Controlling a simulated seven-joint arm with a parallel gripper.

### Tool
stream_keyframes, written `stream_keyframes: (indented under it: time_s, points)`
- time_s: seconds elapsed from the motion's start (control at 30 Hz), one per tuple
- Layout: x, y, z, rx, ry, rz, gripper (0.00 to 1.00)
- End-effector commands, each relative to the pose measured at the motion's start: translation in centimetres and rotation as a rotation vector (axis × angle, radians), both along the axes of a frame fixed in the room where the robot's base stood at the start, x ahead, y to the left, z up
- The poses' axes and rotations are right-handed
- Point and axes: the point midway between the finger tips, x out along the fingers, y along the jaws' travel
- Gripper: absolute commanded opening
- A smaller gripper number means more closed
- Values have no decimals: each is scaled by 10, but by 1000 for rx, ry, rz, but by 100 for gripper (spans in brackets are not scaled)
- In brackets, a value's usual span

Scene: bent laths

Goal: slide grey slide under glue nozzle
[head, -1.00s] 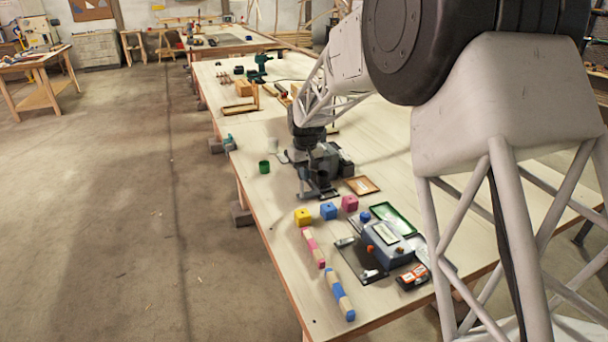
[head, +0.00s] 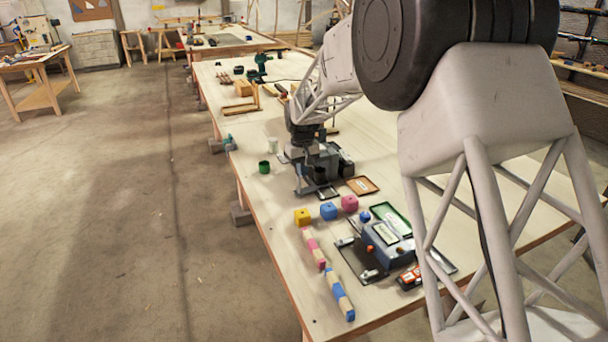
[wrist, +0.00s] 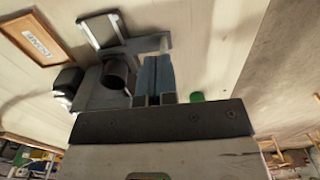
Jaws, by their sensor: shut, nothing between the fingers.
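The glue station stands on the bench below my gripper, with a dark round part (wrist: 117,74) seen from above in the wrist view. I cannot tell the nozzle tip apart from it. A grey flat bar (wrist: 148,45), which looks like the grey slide, runs beside an open dark frame (wrist: 100,32) and has a pale end. My gripper (wrist: 154,68) is shut and empty, with its two blue-grey fingers together over or near this bar. Contact cannot be told. In the head view my wrist hides part of the station (head: 303,183).
A brown-framed tray (head: 362,186) and a dark box (head: 346,165) stand close by. A green cup (head: 264,167) is to the left.

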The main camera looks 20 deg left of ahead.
Motion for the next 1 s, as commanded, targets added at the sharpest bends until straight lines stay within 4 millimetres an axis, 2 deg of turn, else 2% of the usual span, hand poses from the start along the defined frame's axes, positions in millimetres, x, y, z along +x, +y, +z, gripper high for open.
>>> stream_keyframes:
  time_s: [1.0]
  points:
    - [18,18,0,1,-1,0,0]
